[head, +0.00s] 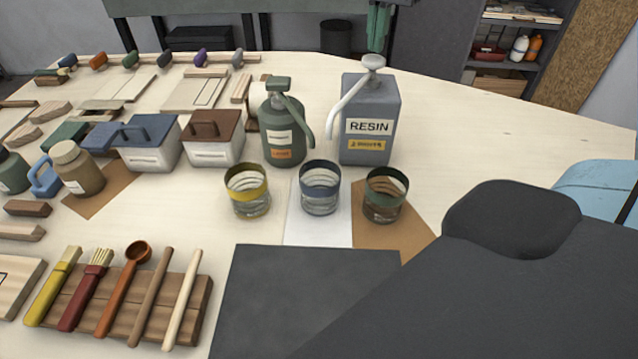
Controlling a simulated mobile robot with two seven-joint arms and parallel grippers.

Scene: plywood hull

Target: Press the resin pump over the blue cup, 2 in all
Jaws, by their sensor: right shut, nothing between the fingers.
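The resin pump is a grey can (370,120) labelled RESIN, with a light grey pump head (373,62) on top. Its pale spout (345,105) slopes down to the left, ending behind and above the blue cup. The blue cup (320,188), clear with a blue rim, stands upright on a white sheet (318,232). I cannot tell what is inside it. My left gripper is not in view.
A yellow-rimmed cup (248,190) and a green-rimmed cup (385,195) flank the blue cup. A green pump bottle (283,130) stands left of the can. Brushes and sticks lie on a wooden rack (130,300). The table right of the can is clear.

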